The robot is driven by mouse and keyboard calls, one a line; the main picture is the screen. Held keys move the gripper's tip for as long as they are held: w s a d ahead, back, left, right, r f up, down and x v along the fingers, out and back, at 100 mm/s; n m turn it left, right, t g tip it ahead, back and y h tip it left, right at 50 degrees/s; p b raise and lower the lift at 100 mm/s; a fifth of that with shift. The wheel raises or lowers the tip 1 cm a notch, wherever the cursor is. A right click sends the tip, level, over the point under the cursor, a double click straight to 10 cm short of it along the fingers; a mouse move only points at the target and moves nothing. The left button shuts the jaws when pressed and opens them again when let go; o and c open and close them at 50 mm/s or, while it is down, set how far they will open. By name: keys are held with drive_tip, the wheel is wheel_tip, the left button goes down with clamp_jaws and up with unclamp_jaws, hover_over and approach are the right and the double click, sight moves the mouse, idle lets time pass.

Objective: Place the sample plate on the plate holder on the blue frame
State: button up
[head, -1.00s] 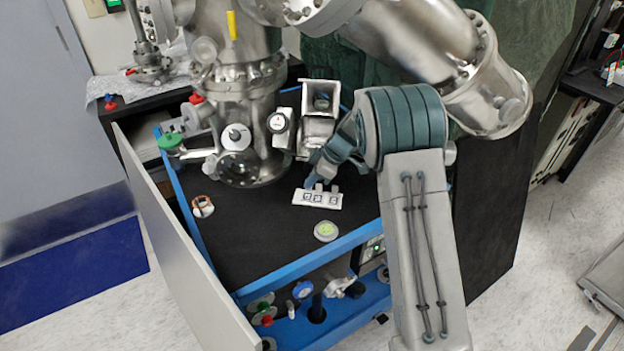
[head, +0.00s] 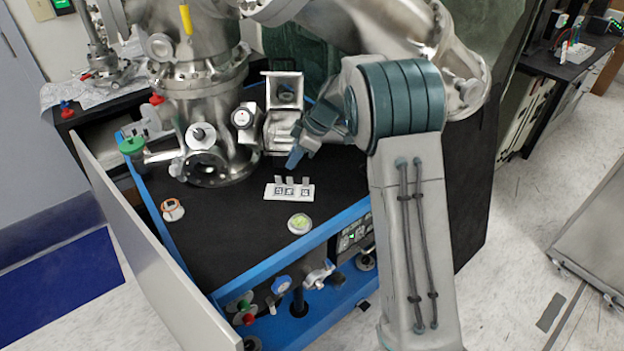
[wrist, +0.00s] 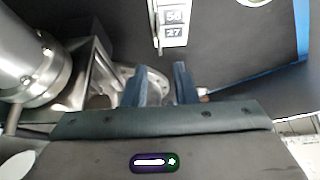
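A white block with printed number tags and small upright tabs along its back edge (head: 289,191) rests on the black top of the blue frame (head: 262,271). It looks like the plate holder, and part of it shows in the wrist view (wrist: 173,27). A small round disc with a yellow-green face (head: 300,224) lies in front of it; I cannot tell whether this is the sample plate. My gripper (head: 297,147) is behind and above the block, apart from it. In the wrist view my gripper (wrist: 160,75) has its dark fingers apart, with nothing visible between them.
Steel chamber parts (head: 205,120) and a boxy metal fitting (head: 284,125) stand close behind and left of my gripper. A grey panel (head: 150,255) stands along the left. An orange-and-white round piece (head: 172,209) lies on the left.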

drive_tip(key=s+d+r+m+h, duration=0.2)
drive_tip(key=s+d+m, duration=0.2)
drive_tip(key=s, duration=0.7)
drive_tip(key=s+d+r+m+t+h, duration=0.1)
drive_tip(key=s+d+m, duration=0.4)
drive_tip(key=s, duration=0.6)
drive_tip(key=s+d+r+m+h, duration=0.3)
drive_tip(key=s+m, duration=0.4)
drive_tip(key=s, duration=0.4)
drive_tip(key=shift+s+d+r+m+t, duration=0.3)
drive_tip(key=shift+d+r, duration=0.2)
drive_tip(key=shift+d, duration=0.7)
